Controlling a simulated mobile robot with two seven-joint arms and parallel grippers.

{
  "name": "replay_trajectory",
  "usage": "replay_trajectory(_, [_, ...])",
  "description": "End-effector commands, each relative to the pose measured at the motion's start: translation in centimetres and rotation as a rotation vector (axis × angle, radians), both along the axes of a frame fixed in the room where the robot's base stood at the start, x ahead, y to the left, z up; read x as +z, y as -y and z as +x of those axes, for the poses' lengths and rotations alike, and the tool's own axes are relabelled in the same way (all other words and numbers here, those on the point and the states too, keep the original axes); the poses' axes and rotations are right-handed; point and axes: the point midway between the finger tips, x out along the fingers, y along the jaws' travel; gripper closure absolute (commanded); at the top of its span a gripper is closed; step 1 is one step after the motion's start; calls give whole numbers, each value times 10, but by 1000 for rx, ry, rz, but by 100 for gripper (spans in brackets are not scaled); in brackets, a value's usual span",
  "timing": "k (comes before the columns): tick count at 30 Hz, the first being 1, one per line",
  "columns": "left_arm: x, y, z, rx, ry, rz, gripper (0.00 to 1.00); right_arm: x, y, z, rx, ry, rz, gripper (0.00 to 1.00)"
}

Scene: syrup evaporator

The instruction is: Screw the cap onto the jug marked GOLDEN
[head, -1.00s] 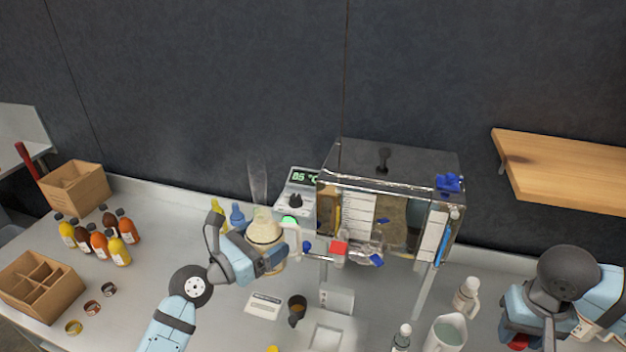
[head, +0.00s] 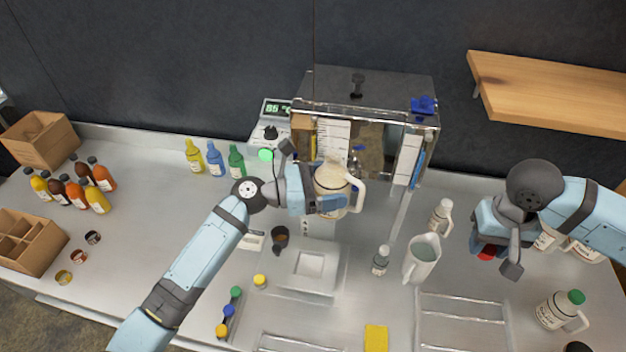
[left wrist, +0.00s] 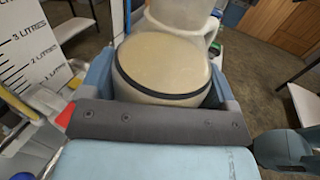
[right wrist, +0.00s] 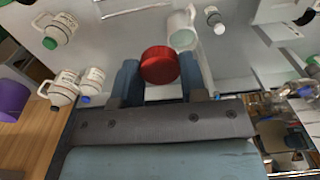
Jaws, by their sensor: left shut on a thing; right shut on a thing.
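My left gripper (head: 322,204) is shut on a cream-coloured jug (head: 331,180) with a white handle, held in front of the evaporator. In the left wrist view the jug (left wrist: 162,62) shows a round pale face with a dark rim between the fingers. My right gripper (head: 489,246) is shut on a red cap (right wrist: 159,65), held above the right part of the bench; in the head view the cap (head: 487,254) is mostly hidden. White jugs stand nearby: one (head: 441,215) left of my right gripper, one with a green cap (head: 562,310). I cannot read GOLDEN on any label.
The steel evaporator (head: 365,88) stands at the back. A white pitcher (head: 421,260) and a small bottle (head: 381,260) stand between the arms. Coloured bottles (head: 215,160) line the back left. A wooden shelf (head: 550,90) is at upper right.

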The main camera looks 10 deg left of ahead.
Motion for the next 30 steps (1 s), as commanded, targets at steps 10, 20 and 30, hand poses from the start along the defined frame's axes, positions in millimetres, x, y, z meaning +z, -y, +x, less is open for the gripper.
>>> replay_trajectory(10, [0, 2, 0, -7, 0, -1, 64, 0, 0, 0, 0, 0, 0, 82])
replay_trajectory(20, [1, 2, 0, -6, 2, -1, 64, 24, -55, 33, 90, 5, 4, 82])
replay_trajectory(30, [2, 2, 0, -5, 3, -2, 64, 86, -168, 75, 289, 7, 5, 82])
